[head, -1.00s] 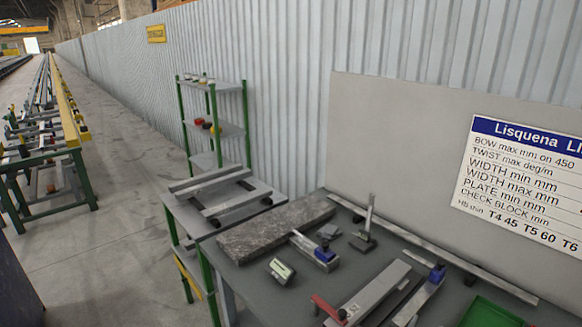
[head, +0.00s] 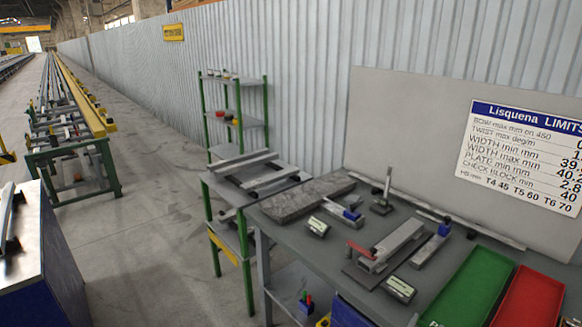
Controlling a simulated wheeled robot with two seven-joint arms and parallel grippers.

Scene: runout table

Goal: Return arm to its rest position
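Neither of my arms nor grippers shows in the head view. The runout workbench (head: 333,253) stands at the right with measuring gear on it. A grey stone slab (head: 299,198) lies at its back left. A clamp fixture with a red handle (head: 385,248) sits near the middle. A long bar with a blue block (head: 431,246) lies to its right. Two small gauges with displays lie on the top, one by the slab (head: 318,227) and one near the front (head: 399,289). An upright stand (head: 383,196) stands behind.
A green tray (head: 466,290) and a red tray (head: 530,298) lie at the right. A green-legged cart (head: 247,187) and shelf (head: 237,112) stand left of the bench. A blue cabinet (head: 45,262) is at lower left. The aisle floor (head: 150,215) between is clear.

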